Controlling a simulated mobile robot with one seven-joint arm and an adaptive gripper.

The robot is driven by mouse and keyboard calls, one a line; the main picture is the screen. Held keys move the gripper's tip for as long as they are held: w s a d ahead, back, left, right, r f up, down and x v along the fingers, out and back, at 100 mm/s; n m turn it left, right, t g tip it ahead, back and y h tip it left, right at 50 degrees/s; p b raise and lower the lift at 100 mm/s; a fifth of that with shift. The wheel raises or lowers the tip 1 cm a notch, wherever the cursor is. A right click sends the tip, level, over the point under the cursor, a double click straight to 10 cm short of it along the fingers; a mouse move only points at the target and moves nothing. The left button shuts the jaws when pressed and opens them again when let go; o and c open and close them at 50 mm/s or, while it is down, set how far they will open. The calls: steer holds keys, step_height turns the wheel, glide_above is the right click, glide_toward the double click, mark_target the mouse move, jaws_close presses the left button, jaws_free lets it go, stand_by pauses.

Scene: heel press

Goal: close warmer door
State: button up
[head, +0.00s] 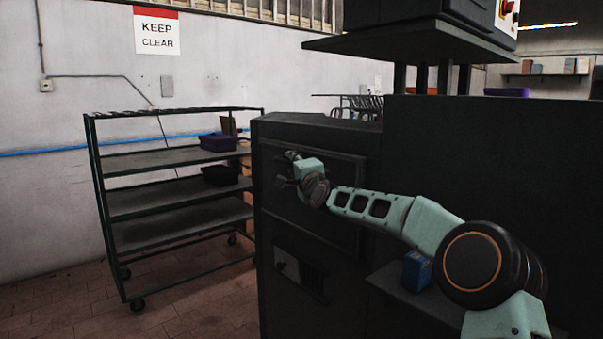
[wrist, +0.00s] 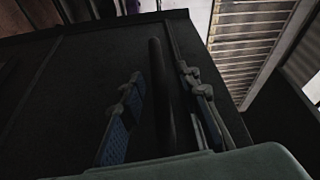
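The warmer (head: 318,128) is a dark cabinet in the middle of the head view. Its door (head: 335,215) is a dark panel on the front face and looks about flush; I cannot tell if a small gap is left. My gripper (head: 285,169) is at the upper left part of the door. In the wrist view my gripper (wrist: 163,105) is open, with a blue-padded finger on each side of a long dark bar (wrist: 163,85), which looks like the door handle. Gaps show between the bar and both fingers. The bar's near end is hidden by my gripper's body.
A green-framed shelf cart (head: 172,210) on wheels stands left of the warmer, with a purple bin (head: 219,142) on it. A blue object (head: 417,270) sits on a low ledge under my arm. A tall dark machine body (head: 500,160) is at the right. Floor at front left is clear.

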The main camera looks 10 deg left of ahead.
steer(key=v, duration=1)
steer(key=shift+s, duration=0.2)
steer(key=shift+d+r, duration=0.1)
steer(key=shift+r, duration=0.05)
